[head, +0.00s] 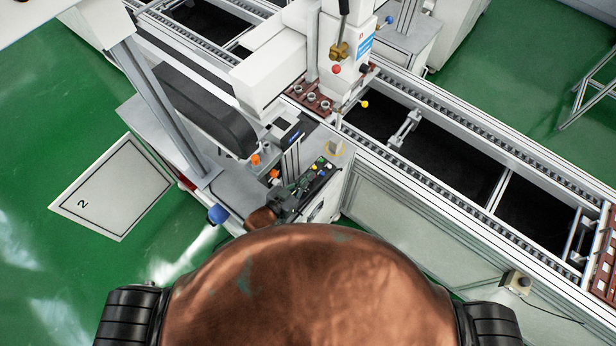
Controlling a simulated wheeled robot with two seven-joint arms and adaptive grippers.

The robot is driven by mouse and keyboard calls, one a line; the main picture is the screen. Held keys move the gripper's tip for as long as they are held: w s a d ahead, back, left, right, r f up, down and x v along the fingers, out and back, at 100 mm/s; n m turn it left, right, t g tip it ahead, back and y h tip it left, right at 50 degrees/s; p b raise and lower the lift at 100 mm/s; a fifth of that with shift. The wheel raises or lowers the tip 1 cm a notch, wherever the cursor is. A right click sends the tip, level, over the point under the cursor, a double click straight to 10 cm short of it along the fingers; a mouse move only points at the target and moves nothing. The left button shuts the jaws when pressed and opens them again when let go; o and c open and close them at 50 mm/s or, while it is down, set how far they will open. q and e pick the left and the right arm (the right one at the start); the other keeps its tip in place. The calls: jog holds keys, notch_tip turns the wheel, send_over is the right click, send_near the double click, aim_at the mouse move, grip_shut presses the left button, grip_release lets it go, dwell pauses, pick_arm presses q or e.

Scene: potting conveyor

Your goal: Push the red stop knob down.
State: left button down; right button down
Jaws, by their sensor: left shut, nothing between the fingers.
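A control panel (318,176) with several small coloured buttons sits on the machine's near corner. Which of these is the red stop knob is too small to tell. A round red knob (336,69) also shows higher up on the white machine head. My left gripper (303,183) is shut and empty, dark against the panel, at its left side close to the buttons. Whether it touches the panel cannot be told. My copper-coloured body fills the bottom middle and hides what lies below. My right gripper is not in view.
The conveyor (450,140) runs to the right. A grey post (165,105) rises at left.

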pick_arm(q)
notch_tip(320, 180, down, 2)
jog(key=shift+b, duration=0.3)
notch_tip(320, 180, up, 5)
jog(key=p, duration=0.5)
jog(key=shift+r, duration=0.1)
jog(key=shift+s+a+f+b, duration=0.25)
jog(key=shift+s+a+b, duration=0.4)
jog(key=shift+s, duration=0.3)
jog(key=b+v, duration=0.1)
jog(key=v, duration=0.5)
jog(key=shift+s+a+r, duration=0.35)
jog(key=shift+s+a, duration=0.05)
jog(key=shift+s, duration=0.2)
